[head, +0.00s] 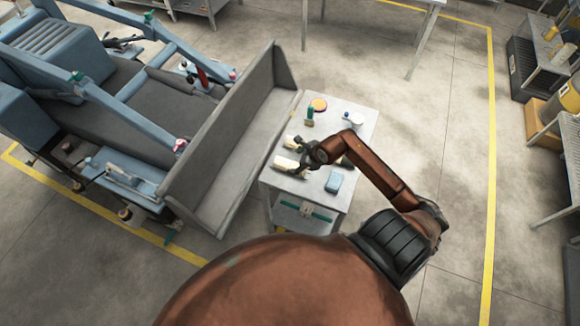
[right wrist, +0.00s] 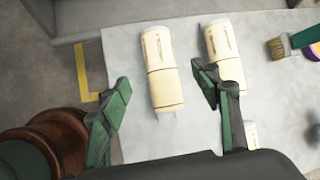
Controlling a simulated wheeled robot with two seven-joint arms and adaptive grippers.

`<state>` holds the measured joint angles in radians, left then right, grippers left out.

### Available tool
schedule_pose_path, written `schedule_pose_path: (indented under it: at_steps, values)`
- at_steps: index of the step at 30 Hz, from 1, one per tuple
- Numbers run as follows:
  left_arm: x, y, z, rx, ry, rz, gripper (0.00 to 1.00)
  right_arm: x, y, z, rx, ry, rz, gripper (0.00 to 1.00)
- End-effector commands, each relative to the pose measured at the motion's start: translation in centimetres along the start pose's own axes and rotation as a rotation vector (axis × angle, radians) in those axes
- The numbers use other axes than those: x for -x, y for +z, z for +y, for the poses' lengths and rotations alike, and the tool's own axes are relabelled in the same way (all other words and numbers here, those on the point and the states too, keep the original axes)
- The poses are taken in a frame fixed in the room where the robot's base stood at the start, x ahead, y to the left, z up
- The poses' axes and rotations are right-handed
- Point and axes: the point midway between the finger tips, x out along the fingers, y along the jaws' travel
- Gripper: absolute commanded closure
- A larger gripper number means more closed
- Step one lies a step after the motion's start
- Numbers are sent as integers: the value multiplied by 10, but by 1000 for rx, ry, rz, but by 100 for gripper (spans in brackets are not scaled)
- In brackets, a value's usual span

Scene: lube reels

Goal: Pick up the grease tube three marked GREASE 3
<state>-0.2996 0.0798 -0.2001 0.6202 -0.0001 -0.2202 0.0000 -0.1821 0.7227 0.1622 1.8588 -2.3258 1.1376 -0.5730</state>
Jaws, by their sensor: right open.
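Three cream grease tubes show in the right wrist view. One tube (right wrist: 162,70) lies across the gap between my fingertips, a second tube (right wrist: 224,52) lies beside it to the right, and part of a third (right wrist: 251,134) shows past my right finger. The marks on them are too small to read, so I cannot tell which is GREASE 3. In the head view two tubes lie at the table's left side, a nearer one (head: 286,163) and a farther one (head: 292,142). My right gripper (head: 302,158) is open and empty above the table; its green-tipped fingers (right wrist: 161,79) are apart.
A large blue-grey machine (head: 226,140) stands close on the left. Floor right of the table is clear.

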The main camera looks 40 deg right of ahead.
Motion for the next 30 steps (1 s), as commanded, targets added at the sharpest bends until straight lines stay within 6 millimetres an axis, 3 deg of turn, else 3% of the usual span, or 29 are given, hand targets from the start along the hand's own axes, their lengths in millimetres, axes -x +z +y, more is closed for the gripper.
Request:
schedule_pose_path:
  at_steps: [3,21,30]
  values:
    - [1,0,0,0,0,0,60,-7,-10,-6,13,-9,38,43]
    - [12,-1,0,0,0,0,60,-76,-17,2,12,-8,36,43]
    - [11,-1,0,0,0,1,60,-79,-18,2,14,-8,37,45]
